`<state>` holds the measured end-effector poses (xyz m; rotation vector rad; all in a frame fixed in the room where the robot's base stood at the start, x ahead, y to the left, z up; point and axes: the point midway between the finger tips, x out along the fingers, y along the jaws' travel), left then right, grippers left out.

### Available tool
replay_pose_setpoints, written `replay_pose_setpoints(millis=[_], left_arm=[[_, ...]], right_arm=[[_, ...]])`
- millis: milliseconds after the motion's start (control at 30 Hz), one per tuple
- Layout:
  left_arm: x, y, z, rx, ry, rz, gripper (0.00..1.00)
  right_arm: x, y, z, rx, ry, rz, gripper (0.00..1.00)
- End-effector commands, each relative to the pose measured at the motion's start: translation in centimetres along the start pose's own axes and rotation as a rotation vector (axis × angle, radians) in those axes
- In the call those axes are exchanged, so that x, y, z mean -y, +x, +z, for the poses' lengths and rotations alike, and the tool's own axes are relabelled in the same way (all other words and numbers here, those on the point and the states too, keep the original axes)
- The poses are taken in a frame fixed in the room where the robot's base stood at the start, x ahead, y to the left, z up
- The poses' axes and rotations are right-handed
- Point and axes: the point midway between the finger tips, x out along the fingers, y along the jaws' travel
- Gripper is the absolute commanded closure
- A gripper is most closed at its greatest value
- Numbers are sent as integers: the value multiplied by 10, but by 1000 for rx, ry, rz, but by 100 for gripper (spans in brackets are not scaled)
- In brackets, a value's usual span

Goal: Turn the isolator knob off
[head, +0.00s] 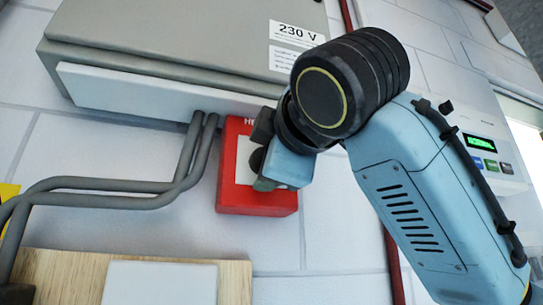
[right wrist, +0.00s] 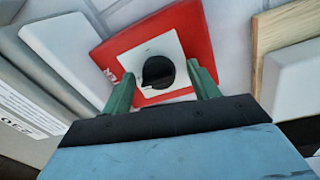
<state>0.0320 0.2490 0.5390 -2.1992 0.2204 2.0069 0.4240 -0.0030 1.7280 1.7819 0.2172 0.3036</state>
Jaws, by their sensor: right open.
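The isolator is a red box (head: 257,205) with a white front plate on the wall in the head view, partly hidden by my right gripper (head: 260,160). In the right wrist view the red box (right wrist: 196,38) shows its white plate (right wrist: 140,53) with a round black knob (right wrist: 158,72) in the middle. My right gripper (right wrist: 163,85) is open, with its green fingers on either side of the knob. Gaps show between the fingers and the knob. Which mark the knob points to cannot be read. My left gripper is not in view.
A grey 230 V cabinet (head: 160,30) hangs above the red box. Grey conduits (head: 110,187) run to its left. A wooden board (head: 235,282) with a white panel (head: 160,284) is below left. A unit with a green display (head: 481,143) is at right.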

Motion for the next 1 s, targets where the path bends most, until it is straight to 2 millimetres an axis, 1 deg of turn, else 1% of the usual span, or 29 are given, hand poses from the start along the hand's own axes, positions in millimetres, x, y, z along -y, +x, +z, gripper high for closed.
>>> replay_pose_setpoints(millis=[167, 267, 367, 500, 600, 700, 833, 1000], left_arm=[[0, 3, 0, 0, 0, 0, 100], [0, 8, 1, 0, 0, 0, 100], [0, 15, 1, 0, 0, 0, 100], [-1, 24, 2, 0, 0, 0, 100], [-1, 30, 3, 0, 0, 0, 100], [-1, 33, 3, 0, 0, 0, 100], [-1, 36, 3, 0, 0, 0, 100], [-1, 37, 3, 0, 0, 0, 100]], right_arm=[[-1, -7, 0, -1, 1, 4, 40], [-1, -22, 0, -1, 1, 7, 40], [0, -43, 0, -2, 1, 7, 40], [1, -76, 0, -2, -1, 7, 40], [1, -97, 0, -3, 0, 6, 40], [1, -114, 0, -2, -1, 4, 40], [1, -128, 0, 0, -1, 2, 40], [0, -134, 0, 0, 0, -1, 40]])
